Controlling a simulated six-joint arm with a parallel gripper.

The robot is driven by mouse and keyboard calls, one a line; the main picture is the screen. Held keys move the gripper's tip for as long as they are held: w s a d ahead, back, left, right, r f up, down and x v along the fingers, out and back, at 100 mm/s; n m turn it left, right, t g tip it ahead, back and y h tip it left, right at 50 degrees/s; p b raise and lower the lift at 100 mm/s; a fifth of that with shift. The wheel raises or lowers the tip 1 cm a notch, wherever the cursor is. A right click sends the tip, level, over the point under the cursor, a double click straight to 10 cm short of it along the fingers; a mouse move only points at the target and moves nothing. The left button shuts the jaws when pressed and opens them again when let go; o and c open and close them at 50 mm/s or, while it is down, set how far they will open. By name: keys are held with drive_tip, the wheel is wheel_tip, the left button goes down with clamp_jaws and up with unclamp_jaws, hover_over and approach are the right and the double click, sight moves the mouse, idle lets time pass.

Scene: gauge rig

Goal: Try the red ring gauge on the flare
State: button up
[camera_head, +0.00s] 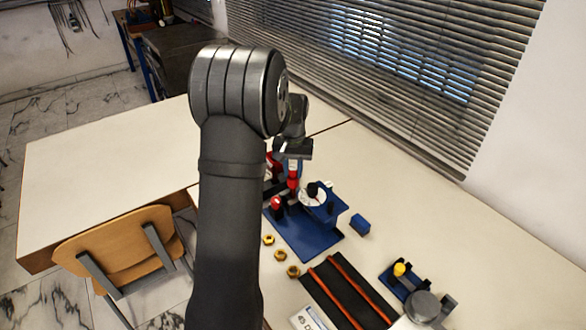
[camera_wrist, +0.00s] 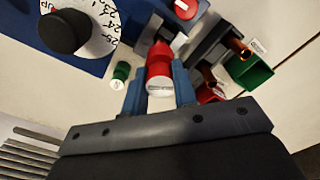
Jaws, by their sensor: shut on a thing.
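My gripper (camera_wrist: 159,74) is shut on a red cylindrical piece with a pale end, which I take to be the red gauge (camera_wrist: 159,62). Its ring cannot be made out. In the head view the red piece (camera_head: 293,180) hangs below my gripper (camera_head: 293,164), close to the blue rig. In the wrist view, copper tube ends show right of the held piece: one (camera_wrist: 237,46) by a green block (camera_wrist: 250,72), one (camera_wrist: 207,74) by a red block (camera_wrist: 211,95). The held piece appears apart from both. Which end is the flare is unclear.
A green cylinder (camera_wrist: 121,72) stands left of my fingers. A white dial (camera_head: 313,196) with a black knob is on the blue base (camera_head: 305,240), near a red knob (camera_head: 276,203). Brass nuts (camera_head: 268,240), a blue block (camera_head: 360,224) and a dark tray (camera_head: 335,297) lie nearby.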

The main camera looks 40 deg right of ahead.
drive_tip(key=shift+f, duration=0.3)
idle(0.8)
drive_tip(key=w+a+r+n, duration=0.1)
drive_tip(key=w+a, duration=0.4)
drive_tip(key=a, duration=0.7)
drive_tip(key=w+a+n, duration=0.2)
drive_tip(key=w+a, duration=0.3)
drive_tip(key=a, duration=0.6)
drive_tip(key=w+a+r+n, duration=0.1)
drive_tip(key=w+a, duration=0.3)
drive_tip(key=a, duration=0.8)
drive_tip(key=s+a+f+n, duration=0.2)
drive_tip(key=s+a+f, duration=0.1)
drive_tip(key=f, duration=0.5)
drive_tip(key=s+a+f+n, duration=0.2)
drive_tip(key=s+a+f, duration=0.2)
drive_tip(key=f, duration=0.3)
drive_tip(key=shift+f, duration=0.4)
drive_tip(key=shift+s+r, duration=0.1)
drive_tip(key=shift+r, duration=0.05)
drive_tip(key=shift+r, duration=2.9)
